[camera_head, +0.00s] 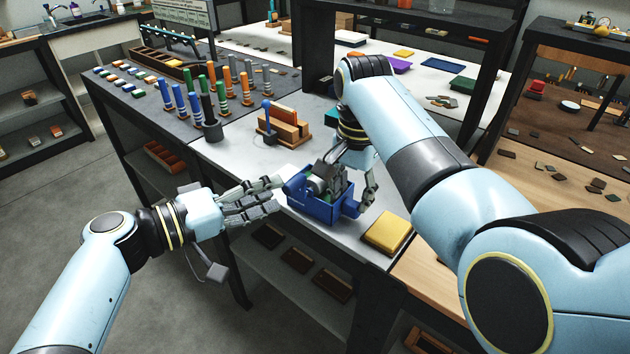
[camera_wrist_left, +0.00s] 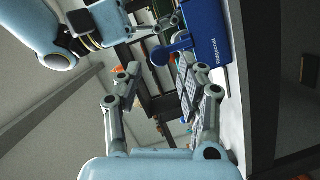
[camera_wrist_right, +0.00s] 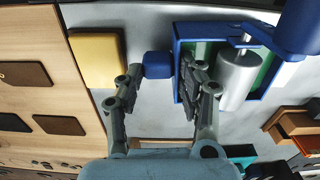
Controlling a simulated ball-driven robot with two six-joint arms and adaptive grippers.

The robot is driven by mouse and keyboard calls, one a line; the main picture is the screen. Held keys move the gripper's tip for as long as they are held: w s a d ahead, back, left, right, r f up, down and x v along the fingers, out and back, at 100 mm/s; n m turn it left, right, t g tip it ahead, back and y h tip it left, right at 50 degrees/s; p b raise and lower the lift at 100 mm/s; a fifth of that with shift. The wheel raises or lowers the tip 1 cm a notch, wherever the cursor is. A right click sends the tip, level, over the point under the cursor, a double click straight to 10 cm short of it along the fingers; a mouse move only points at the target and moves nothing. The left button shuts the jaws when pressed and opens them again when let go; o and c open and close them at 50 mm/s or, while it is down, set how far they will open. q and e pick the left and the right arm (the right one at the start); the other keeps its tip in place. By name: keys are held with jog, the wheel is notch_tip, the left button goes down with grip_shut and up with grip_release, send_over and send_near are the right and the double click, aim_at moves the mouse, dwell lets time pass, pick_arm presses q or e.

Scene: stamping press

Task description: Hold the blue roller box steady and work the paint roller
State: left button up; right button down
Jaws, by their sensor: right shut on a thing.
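The blue roller box (camera_head: 322,209) stands near the front edge of the grey-white table; its wall also shows in the left wrist view (camera_wrist_left: 207,32). The right wrist view shows its blue rim (camera_wrist_right: 182,75), green inside and the silver paint roller (camera_wrist_right: 238,80). A blue handle (camera_head: 296,186) sticks out on the box's left side. My right gripper (camera_wrist_right: 157,84) is shut on the box at its right side, one finger inside and one outside, around a blue block (camera_wrist_right: 157,64). My left gripper (camera_head: 279,194) is open and empty, just left of the handle, apart from it.
A yellow block (camera_head: 385,233) lies right of the box near the table's edge. Rows of coloured-handled stamps fill the back left. Open floor lies at the left.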

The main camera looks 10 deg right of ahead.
pick_arm(q)
jog(key=shift+x, duration=1.8)
jog(key=shift+c, duration=0.4)
